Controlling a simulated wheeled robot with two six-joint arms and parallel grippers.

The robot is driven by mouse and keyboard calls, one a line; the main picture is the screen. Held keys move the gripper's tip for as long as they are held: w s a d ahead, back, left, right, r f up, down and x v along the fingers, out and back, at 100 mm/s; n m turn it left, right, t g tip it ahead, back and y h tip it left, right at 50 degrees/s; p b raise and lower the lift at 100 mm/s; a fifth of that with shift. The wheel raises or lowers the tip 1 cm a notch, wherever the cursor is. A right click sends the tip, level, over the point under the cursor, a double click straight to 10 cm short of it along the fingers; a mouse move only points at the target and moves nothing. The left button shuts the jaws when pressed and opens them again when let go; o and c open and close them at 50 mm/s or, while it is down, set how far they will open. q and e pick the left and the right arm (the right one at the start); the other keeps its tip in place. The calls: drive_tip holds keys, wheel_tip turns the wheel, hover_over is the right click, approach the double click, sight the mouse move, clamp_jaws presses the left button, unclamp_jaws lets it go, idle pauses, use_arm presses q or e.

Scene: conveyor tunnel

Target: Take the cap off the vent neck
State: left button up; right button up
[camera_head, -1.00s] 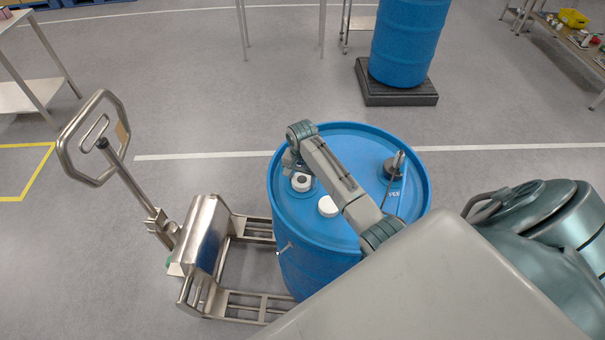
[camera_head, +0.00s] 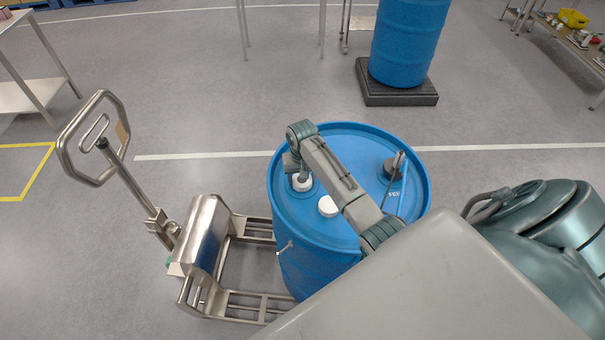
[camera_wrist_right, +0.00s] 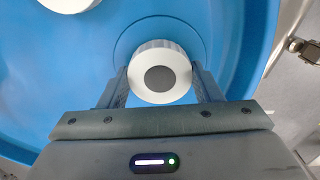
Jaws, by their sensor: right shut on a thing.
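The blue drum (camera_head: 345,250) stands upright with its lid facing up. A white ribbed cap with a dark round centre (camera_wrist_right: 160,72) sits at the vent neck near the left part of the lid; it also shows in the head view (camera_head: 303,186). My right gripper (camera_head: 300,177) reaches over the lid from the right and is shut on this cap, one finger on each side in the wrist view. The neck under the cap is hidden. My left gripper is not in view.
A second white cap (camera_head: 328,206) is close by on the lid. A dark fitting (camera_head: 392,170) with a grey rod-like tool is at the lid's right. A steel pallet truck (camera_head: 205,235) stands left of the drum. Another blue drum (camera_head: 408,45) is on a black pallet (camera_head: 397,92) behind.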

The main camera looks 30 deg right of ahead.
drive_tip(key=n, duration=0.5)
drive_tip(key=shift+r, duration=0.1)
idle(0.3)
drive_tip(key=n, duration=0.5)
drive_tip(key=shift+n, duration=0.3)
drive_tip(key=n, duration=0.5)
